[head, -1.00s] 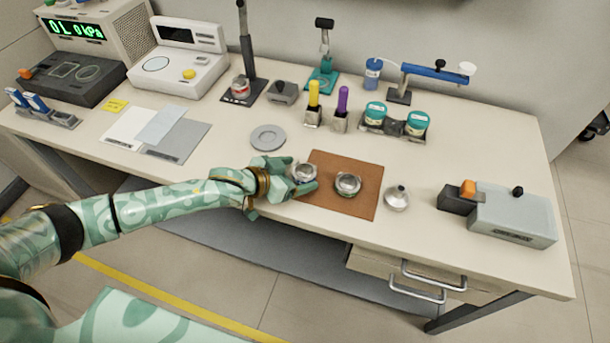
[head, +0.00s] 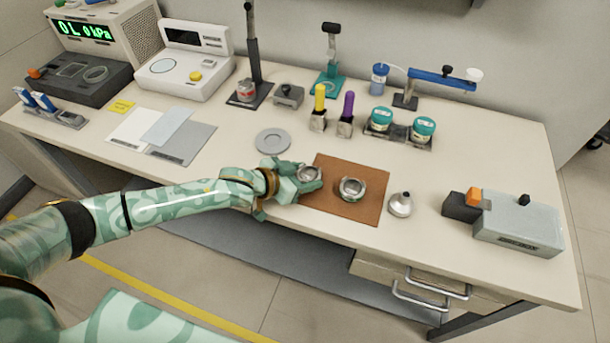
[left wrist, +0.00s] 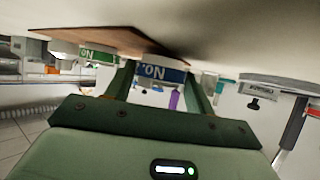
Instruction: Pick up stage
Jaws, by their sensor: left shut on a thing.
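A round silver stage (head: 311,173) with a ring-like top is at the left edge of the brown mat in the head view. My left gripper (head: 308,180) is shut on it, with green fingers on either side. In the left wrist view the held stage shows a blue label (left wrist: 165,74) between the fingers. A second, similar silver stage (head: 352,189) sits on the mat to the right; its green label (left wrist: 98,55) shows in the left wrist view. The held stage's underside is hidden, so any gap below it is unclear. My right gripper is not in view.
The brown mat (head: 350,212) lies near the table's front edge. A silver funnel-like piece (head: 401,205) and a grey box (head: 518,225) stand to its right. A grey disc (head: 273,141) lies behind the gripper. Two tools (head: 345,115) stand behind the mat.

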